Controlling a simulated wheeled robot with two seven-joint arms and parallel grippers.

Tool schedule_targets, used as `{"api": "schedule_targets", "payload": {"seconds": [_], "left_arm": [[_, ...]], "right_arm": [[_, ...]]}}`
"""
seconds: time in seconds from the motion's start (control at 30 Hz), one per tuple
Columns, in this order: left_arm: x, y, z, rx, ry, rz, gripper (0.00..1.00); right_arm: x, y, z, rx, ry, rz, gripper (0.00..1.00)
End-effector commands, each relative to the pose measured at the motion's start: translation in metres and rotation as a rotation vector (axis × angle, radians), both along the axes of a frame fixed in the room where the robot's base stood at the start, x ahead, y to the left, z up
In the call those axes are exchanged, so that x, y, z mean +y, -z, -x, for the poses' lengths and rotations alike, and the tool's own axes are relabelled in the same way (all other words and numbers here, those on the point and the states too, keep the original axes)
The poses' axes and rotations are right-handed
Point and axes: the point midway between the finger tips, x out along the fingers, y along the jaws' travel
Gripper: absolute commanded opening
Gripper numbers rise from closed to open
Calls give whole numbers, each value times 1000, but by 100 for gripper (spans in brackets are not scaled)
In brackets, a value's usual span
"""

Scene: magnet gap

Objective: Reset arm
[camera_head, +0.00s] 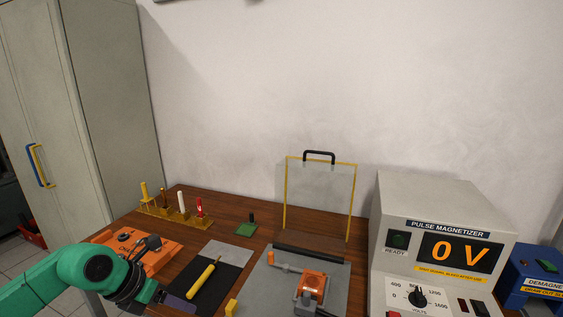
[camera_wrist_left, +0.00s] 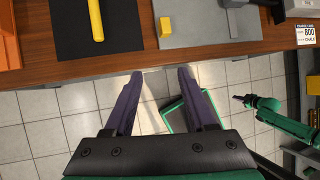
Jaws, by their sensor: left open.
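My left arm (camera_head: 95,275) comes in from the left in the head view, with its gripper low beside the front of the bench, partly cut off by the frame. In the left wrist view the left gripper (camera_wrist_left: 160,74) is open, its two purple fingers apart with nothing between them. The fingers point toward the bench's front edge, with floor showing below. Another green arm (camera_wrist_left: 285,118) of mine shows at the right of that view. Its dark gripper (camera_wrist_left: 243,99) is too small to read.
The wooden bench (camera_head: 262,213) holds a black mat with a yellow-handled tool (camera_head: 203,281), an orange fixture (camera_head: 140,252), a clear guard (camera_head: 320,198) and a pulse magnetizer (camera_head: 441,245) reading 0 V. A yellow block (camera_wrist_left: 165,26) lies near the bench edge. Tiled floor is open in front.

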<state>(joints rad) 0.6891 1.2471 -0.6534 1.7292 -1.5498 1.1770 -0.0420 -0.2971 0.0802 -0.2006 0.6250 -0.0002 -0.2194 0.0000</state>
Motion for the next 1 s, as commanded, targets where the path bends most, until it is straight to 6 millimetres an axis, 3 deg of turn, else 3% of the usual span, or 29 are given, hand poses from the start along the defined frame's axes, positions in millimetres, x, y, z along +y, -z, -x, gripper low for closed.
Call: {"api": "schedule_targets", "payload": {"seconds": [0.17, 0.27, 0.37, 0.43, 0.5, 0.53, 0.6, 0.67, 0.7, 0.8, 0.9, 1.0], "left_arm": [[-58, -12, -4, -66, 30, 202, 56], [-97, -28, -5, -112, 29, 373, 56], [-140, -58, -6, -158, -9, 623, 56], [-165, -91, -8, -186, -91, 869, 56], [-169, -128, -15, -195, -255, 1159, 56], [-162, -141, -21, -192, -358, 1289, 56], [-125, -152, -37, -156, -669, 1562, 56], [-81, -132, -47, -97, -996, 1735, 56], [-52, -106, -47, -44, -1232, 1808, 56], [-4, -31, -26, 96, -1741, 1846, 56], [15, 31, 11, 225, -2118, 1771, 56], [21, 77, 50, 338, -2398, 1651, 56]], "right_arm": [[0, 0, -3, -4, 0, -1, 0], [0, 0, -2, -2, 1, -1, 0], [0, 0, 2, 3, 1, 0, 0], [0, 1, 4, 7, 1, 0, 0], [0, 1, 6, 10, 1, 0, 0], [0, 1, 6, 10, 1, 0, 0], [0, 1, 6, 10, 2, 0, 0], [0, 1, 6, 10, 2, 0, 0], [0, 1, 6, 10, 2, 0, 0], [0, 1, 6, 10, 2, 0, 0], [0, 1, 6, 10, 2, 0, 0], [0, 1, 6, 10, 2, 0, 0]]}}
